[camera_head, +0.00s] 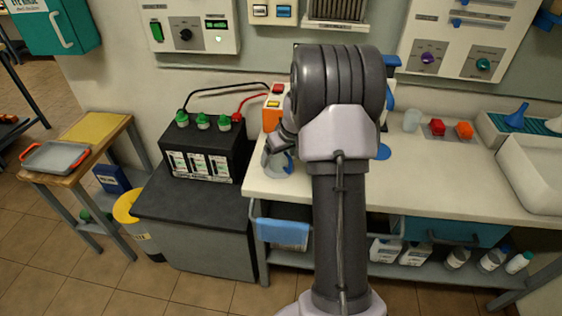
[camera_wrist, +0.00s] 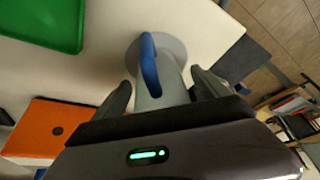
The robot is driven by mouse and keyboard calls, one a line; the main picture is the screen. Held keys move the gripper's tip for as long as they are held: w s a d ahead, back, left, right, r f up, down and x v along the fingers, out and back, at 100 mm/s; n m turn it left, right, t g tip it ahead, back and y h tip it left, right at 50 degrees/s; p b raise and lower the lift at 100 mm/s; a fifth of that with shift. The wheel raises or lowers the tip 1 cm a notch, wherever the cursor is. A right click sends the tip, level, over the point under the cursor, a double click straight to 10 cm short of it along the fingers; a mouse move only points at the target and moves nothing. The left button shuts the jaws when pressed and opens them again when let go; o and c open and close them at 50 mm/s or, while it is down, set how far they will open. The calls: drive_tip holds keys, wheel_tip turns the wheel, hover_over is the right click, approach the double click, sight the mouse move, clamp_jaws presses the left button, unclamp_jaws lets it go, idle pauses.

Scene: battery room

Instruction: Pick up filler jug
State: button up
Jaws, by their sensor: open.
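The filler jug (camera_wrist: 172,88) is a grey vessel with a blue handle (camera_wrist: 150,66), standing on the white counter in the wrist view. My gripper (camera_wrist: 161,84) is open, with one dark finger on each side of the jug and its handle. Gaps show between the fingers and the jug, and its near lower part is hidden by my gripper body. In the head view the jug (camera_head: 280,170) shows only partly, near the counter's left end, behind my gripper (camera_head: 273,152) and arm.
An orange charger box (camera_head: 270,118) stands close behind the jug; it also shows in the wrist view (camera_wrist: 40,127). A green tray (camera_wrist: 42,22) lies nearby. A black battery (camera_head: 208,150) with cables sits on the dark bench to the left. A white sink (camera_head: 535,165) is at the right.

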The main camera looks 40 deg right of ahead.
drive_tip(key=c, duration=1.6)
drive_tip(key=shift+o, duration=0.2)
drive_tip(key=shift+r, duration=0.1)
drive_tip(key=shift+r+p, duration=1.1)
drive_tip(key=shift+r, duration=0.85)
drive_tip(key=s+a+r, duration=0.1)
drive_tip(key=s+a, duration=0.8)
drive_tip(key=s, duration=0.4)
drive_tip(key=shift+a, duration=0.35)
drive_tip(key=shift+w, duration=0.1)
